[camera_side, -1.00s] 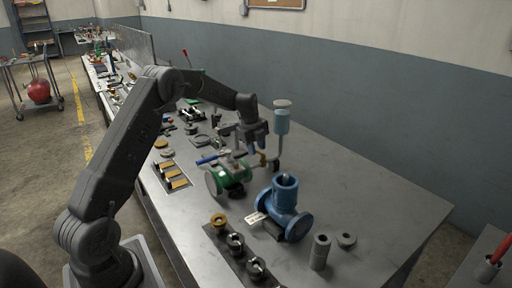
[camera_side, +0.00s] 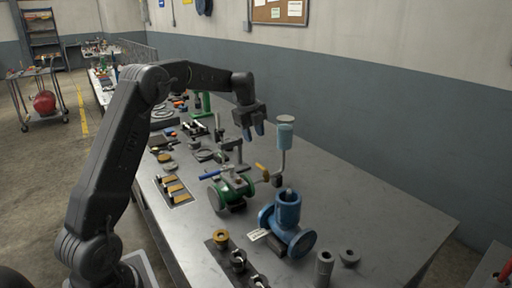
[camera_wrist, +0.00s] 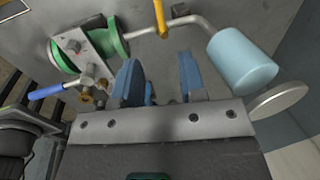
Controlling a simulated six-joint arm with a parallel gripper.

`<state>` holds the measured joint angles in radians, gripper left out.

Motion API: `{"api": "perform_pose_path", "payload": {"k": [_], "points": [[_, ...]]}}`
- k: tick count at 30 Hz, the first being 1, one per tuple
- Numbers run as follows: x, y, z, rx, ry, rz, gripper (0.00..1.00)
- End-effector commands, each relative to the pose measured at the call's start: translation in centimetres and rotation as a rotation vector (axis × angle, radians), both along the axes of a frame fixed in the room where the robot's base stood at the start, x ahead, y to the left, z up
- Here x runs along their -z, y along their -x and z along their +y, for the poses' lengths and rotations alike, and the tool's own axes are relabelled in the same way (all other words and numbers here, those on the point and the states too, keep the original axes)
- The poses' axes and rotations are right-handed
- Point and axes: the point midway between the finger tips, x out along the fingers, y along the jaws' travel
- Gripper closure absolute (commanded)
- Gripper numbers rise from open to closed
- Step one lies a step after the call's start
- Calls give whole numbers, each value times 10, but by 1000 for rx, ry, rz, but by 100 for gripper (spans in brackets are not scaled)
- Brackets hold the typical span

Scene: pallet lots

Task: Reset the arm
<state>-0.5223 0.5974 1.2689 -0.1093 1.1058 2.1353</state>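My gripper (camera_side: 253,133) hangs above the bench with its fingers pointing down. In the wrist view its two blue fingers (camera_wrist: 160,80) stand apart with a clear gap between them, and nothing is held. In the side view the green valve (camera_side: 232,192) with a blue handle lies on the bench below my gripper. It also shows at upper left in the wrist view (camera_wrist: 85,45). A light-blue cylinder on a bent pipe (camera_side: 285,132) stands just right of my gripper; it shows at right in the wrist view (camera_wrist: 240,60).
A blue valve body (camera_side: 287,210) stands toward the front of the bench, with grey cylindrical parts (camera_side: 325,265) nearby. Trays of small fittings (camera_side: 173,190) lie along the left side. The bench's right part (camera_side: 380,205) is bare.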

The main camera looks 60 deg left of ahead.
Motion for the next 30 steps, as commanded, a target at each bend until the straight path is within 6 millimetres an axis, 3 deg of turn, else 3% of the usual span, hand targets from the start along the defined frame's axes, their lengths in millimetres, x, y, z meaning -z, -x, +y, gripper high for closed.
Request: {"api": "perform_pose_path", "payload": {"k": [6, 22, 26, 30], "points": [[-18, 4, 0, 0, 0, 0, 62], [-23, 5, -4, -12, 1, -3, 62], [-42, 16, -31, -104, 12, -21, 62], [-74, 47, -85, -312, 45, -62, 62]]}}
